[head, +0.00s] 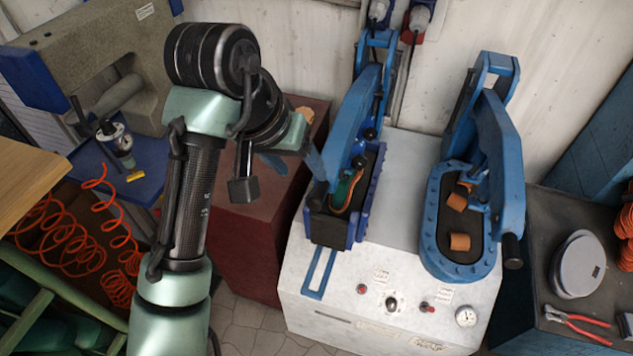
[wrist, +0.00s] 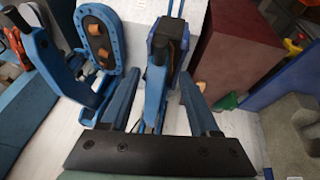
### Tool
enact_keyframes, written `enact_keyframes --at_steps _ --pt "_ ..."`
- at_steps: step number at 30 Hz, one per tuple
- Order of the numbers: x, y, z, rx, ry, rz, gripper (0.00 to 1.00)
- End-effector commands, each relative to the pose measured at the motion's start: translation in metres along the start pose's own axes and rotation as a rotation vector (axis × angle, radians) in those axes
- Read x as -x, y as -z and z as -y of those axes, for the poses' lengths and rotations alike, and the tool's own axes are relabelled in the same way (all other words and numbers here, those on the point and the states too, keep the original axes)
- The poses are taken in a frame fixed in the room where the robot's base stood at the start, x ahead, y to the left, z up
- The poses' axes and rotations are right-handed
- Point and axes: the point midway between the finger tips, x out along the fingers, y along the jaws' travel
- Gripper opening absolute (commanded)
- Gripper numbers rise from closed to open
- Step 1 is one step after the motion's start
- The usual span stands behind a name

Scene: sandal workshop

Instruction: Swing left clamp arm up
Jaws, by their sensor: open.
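The left clamp arm (head: 352,125) is a blue bar on the left station of the white press. It lies lowered over the bed (head: 370,195), slanting from its rear hinge toward the front. A green and tan sole (head: 342,190) shows beside it in the bed. A black handle (head: 317,196) is at its front end. My gripper (head: 298,168) is beside this front end, coming from the left. In the wrist view my gripper (wrist: 161,82) has its blue fingers spread, with the clamp arm's black end (wrist: 158,48) between them. I cannot tell whether a finger touches it.
The right station has another blue clamp arm (head: 498,140) and orange pads (head: 459,242) in its bed. A dark red cabinet (head: 245,215) stands left of the press (head: 400,290). Orange coiled hoses (head: 75,235) lie left. Pliers (head: 575,320) lie on the right-hand bench.

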Motion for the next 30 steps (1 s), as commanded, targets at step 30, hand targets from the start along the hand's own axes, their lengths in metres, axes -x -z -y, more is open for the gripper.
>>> enact_keyframes --at_steps 30 --pt "-0.106 0.001 -0.001 -0.002 0.001 -0.002 0.51"
